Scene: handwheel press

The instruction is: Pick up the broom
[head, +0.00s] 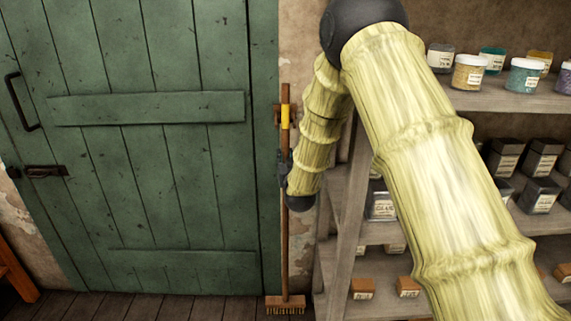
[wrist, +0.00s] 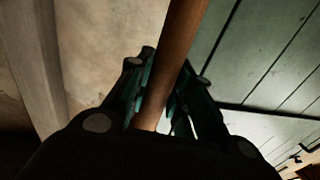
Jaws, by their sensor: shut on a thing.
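The broom (head: 285,235) stands upright against the wall between the green door and the shelves in the head view. It has a long brown wooden handle, a yellow band near the top and a bristled head at the floor. My gripper (head: 284,178) is at the handle, below the yellow band. In the wrist view the brown handle (wrist: 180,50) runs between the two dark fingers of my gripper (wrist: 165,105), and they are shut on it. My arm hides part of the wall and shelves behind it.
The green plank door (head: 150,150) with a black handle and latch is just left of the broom. A wooden shelf unit (head: 345,215) with jars and tins stands close on the right. The wooden floor shows at the bottom left.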

